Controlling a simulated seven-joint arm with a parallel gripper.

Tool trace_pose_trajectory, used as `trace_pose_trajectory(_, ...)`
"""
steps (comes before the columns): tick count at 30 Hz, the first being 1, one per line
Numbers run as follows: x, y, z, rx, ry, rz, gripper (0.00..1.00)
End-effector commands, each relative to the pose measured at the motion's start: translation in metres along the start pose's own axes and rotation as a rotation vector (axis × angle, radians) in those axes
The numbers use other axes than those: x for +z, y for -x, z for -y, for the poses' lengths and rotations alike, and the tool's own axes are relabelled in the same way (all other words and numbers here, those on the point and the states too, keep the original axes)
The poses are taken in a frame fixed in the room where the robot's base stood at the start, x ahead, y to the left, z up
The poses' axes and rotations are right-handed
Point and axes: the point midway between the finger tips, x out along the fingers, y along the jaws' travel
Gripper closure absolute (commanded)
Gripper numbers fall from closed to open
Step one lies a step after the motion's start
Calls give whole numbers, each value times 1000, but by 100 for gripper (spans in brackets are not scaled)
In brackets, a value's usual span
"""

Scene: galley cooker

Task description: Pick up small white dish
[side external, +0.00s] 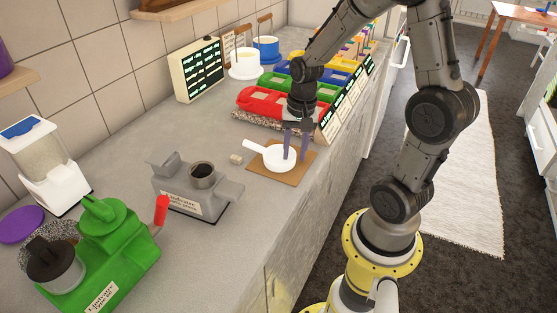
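The small white dish (272,159) is round, with a short handle that points to the upper left. It sits on a brown square board (289,179) on the grey counter. My gripper (295,158) points down at the right side of the dish. Its two purple fingers are apart, with a gap between them. The left finger overlaps the inside of the dish, and the right finger shows just past its right rim. I cannot tell whether either finger touches the dish. The fingers hide part of the right rim.
Red, green, blue and yellow bins (258,101) stand behind my gripper. A grey device (188,190) and a green machine (112,245) with a red handle stand to the left. The counter's front edge is close on the right.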

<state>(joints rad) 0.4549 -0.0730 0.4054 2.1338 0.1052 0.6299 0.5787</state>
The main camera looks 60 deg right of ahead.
Motion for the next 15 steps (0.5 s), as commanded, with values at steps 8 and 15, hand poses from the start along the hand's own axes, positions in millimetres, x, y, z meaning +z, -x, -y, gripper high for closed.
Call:
trace_pose_trajectory(8, 0, 0, 0, 0, 0, 0, 99)
trace_pose_trajectory(15, 0, 1, 0, 0, 0, 0, 100)
